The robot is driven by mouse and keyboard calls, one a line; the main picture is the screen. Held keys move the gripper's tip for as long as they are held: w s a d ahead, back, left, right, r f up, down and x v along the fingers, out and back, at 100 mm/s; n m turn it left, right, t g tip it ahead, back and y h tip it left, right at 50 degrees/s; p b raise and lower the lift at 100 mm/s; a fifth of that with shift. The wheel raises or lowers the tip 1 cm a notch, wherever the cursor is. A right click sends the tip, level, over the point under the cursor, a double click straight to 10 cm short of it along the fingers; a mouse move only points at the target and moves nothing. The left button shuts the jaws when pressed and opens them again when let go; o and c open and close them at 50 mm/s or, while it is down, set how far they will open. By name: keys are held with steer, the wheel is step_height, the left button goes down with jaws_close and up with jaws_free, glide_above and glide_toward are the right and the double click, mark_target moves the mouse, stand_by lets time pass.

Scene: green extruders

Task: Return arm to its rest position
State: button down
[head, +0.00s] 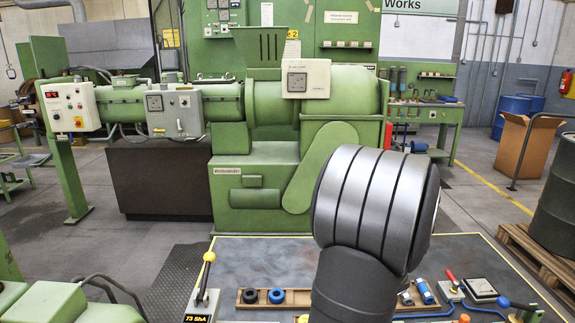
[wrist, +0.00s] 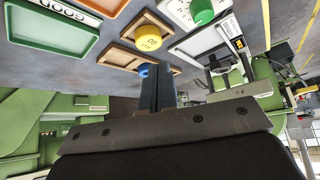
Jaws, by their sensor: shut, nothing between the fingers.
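My gripper (wrist: 160,88) shows in the wrist view as two dark fingers close together at the centre, rising from a grey metal plate. The fingers are shut with nothing between them, above the dark worktop (wrist: 85,88). A yellow round piece marked 60 (wrist: 149,38) in a wooden holder lies beyond the fingertips. A blue piece (wrist: 144,70) is partly hidden behind the fingers. In the head view my grey arm link fills the lower middle, and my gripper is hidden there.
The worktop (head: 255,258) holds a black ring (head: 250,296), a blue ring (head: 276,296) and a yellow-knobbed lever tester (head: 205,280). A blue cylinder (head: 424,291) lies right of my arm. A green tray (wrist: 52,30) is in the wrist view. A green extruder (head: 265,150) stands behind.

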steer(key=f, duration=0.7)
steer(key=shift+d+f, duration=0.25)
steer(key=shift+d, duration=0.15)
steer(key=shift+d+f, duration=0.2)
steer(key=shift+d, duration=0.3)
